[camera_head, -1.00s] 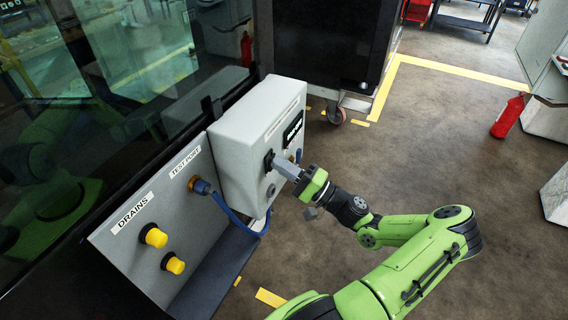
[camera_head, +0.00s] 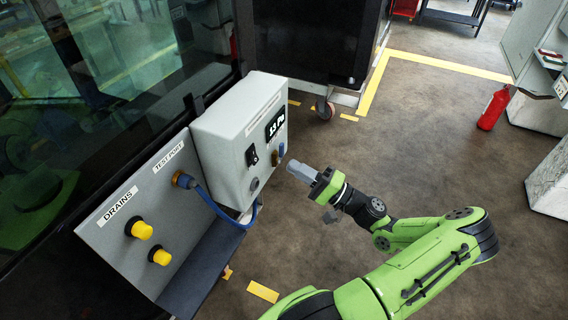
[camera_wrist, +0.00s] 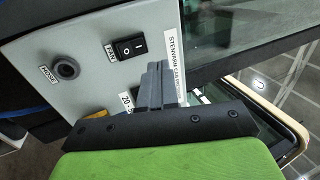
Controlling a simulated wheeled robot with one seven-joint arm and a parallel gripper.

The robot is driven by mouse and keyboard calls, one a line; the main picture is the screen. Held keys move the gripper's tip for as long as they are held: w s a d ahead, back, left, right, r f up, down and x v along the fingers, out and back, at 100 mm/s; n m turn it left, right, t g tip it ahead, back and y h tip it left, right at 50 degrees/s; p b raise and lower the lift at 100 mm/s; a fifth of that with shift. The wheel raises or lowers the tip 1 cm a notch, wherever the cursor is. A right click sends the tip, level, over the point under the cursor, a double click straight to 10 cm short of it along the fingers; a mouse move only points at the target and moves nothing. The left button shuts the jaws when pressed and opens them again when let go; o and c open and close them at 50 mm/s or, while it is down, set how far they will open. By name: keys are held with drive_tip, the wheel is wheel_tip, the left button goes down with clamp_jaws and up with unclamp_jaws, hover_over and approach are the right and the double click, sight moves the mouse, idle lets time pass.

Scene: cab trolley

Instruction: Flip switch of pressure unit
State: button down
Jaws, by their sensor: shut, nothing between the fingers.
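The pressure unit (camera_head: 222,128) is a light grey box on the left, fixed beside the dark glass. Its black rocker switch (camera_head: 252,155) is on the face toward me, left of a lit display (camera_head: 275,124) that seems to read 33 Pa. In the wrist view the switch (camera_wrist: 130,46) sits beside a label, with a round black port (camera_wrist: 66,69) to its left. My gripper (camera_head: 291,167) is shut and empty. It is apart from the unit, to the right of its face. In the wrist view its fingers (camera_wrist: 158,82) partly cover the panel below and right of the switch.
A blue hose (camera_head: 215,207) runs from the test port to the unit's underside. Yellow drain knobs (camera_head: 141,230) are on the lower left panel. A dark cabinet on casters (camera_head: 315,45) stands behind. The floor between is open.

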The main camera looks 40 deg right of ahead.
drive_tip(key=s, duration=0.2)
drive_tip(key=s+d, duration=0.1)
drive_tip(key=s, duration=0.1)
drive_tip(key=shift+d, duration=0.2)
drive_tip(key=w+a+f+n+g, duration=0.1)
drive_tip(key=w+a+n+g, duration=0.1)
drive_tip(key=a+n+g, duration=0.55)
drive_tip(key=w+a+f+n+g, duration=0.1)
drive_tip(key=w+a+n+g, duration=0.1)
drive_tip(key=a+g, duration=0.9)
drive_tip(key=s+a+r+n+t+h+p, duration=0.1)
drive_tip(key=s+a+r+n+t+h, duration=0.2)
drive_tip(key=s+a+r+h, duration=0.4)
drive_tip(key=s+r+n, duration=0.1)
drive_tip(key=s+r, duration=0.3)
drive_tip(key=r, duration=0.2)
drive_tip(key=shift+s+a+r+t, duration=0.2)
drive_tip(key=shift+a+r+t, duration=0.1)
drive_tip(key=shift+r+t, duration=0.1)
